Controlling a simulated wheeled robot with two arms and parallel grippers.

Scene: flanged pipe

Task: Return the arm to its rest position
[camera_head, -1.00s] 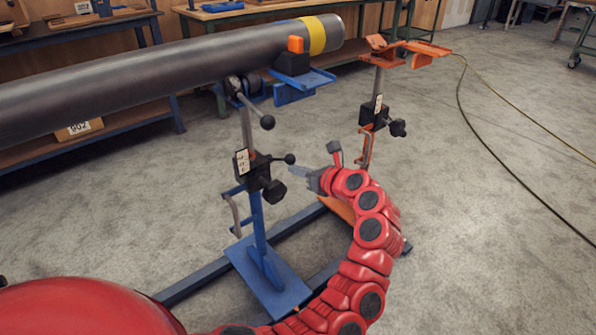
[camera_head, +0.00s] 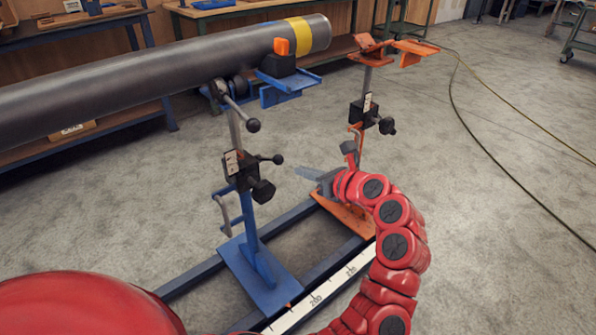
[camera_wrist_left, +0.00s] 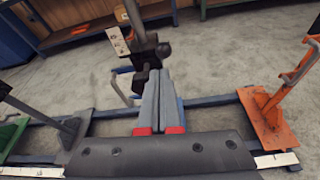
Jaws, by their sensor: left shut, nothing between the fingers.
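My left gripper (camera_head: 307,174) is at the end of the red arm, in the gap between the blue stand and the orange stand. Its grey fingers lie together, shut and empty, and also show in the left wrist view (camera_wrist_left: 160,82). The gripper appears clear of both stands. The grey flanged pipe (camera_head: 150,80) with a yellow band lies along the upper left, over the blue stand (camera_head: 258,262). The orange stand (camera_head: 354,212) is to the right, with nothing on it. My right gripper is not in view.
A dark floor rail (camera_wrist_left: 205,101) runs under the stands, with a white measuring scale (camera_head: 320,298) beside it. A green stand part (camera_wrist_left: 14,135) shows at the left in the wrist view. Workbenches (camera_head: 70,35) stand behind. A cable (camera_head: 480,150) lies on open floor at right.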

